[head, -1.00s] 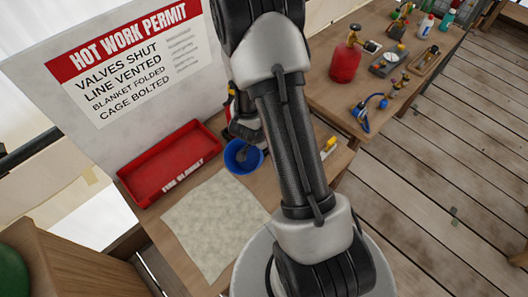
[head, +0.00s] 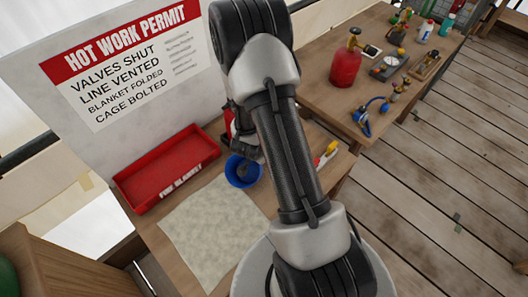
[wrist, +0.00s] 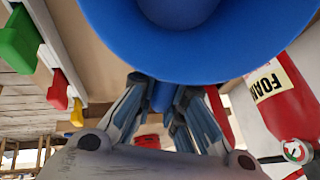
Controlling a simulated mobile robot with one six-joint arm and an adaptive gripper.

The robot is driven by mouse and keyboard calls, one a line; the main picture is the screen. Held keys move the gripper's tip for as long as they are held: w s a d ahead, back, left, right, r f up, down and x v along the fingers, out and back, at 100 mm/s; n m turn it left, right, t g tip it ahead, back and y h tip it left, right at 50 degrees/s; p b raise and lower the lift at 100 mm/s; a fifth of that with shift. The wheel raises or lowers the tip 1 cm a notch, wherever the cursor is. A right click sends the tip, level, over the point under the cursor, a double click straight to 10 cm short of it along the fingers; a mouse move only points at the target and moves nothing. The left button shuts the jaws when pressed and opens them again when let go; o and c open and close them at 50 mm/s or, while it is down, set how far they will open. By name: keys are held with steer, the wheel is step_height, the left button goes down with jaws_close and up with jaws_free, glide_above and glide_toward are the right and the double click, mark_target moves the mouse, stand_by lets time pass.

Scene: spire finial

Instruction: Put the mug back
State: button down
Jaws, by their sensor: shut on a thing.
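A blue mug (head: 235,181) is at my gripper (head: 247,152) in the head view, over the wooden bench by the upper right corner of a pale cloth. Its dark inside shows, partly covered by the gripper. In the wrist view, the mug (wrist: 200,60) fills the top of the picture. My gripper (wrist: 163,96) is shut on a narrow blue part of it, which looks like the handle. I cannot tell whether the mug touches the bench.
A red tray (head: 128,190) lies left of the pale cloth (head: 215,235), below a permit board (head: 120,60). A red FOAM extinguisher (wrist: 290,85) stands close at the right. Coloured handles (wrist: 57,90) are at the left. A second table (head: 310,80) holds a red cylinder (head: 345,68).

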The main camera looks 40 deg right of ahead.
steer(key=c, duration=1.7)
jaws_free()
steer(key=shift+o, duration=0.2)
steer(key=shift+r, duration=0.15)
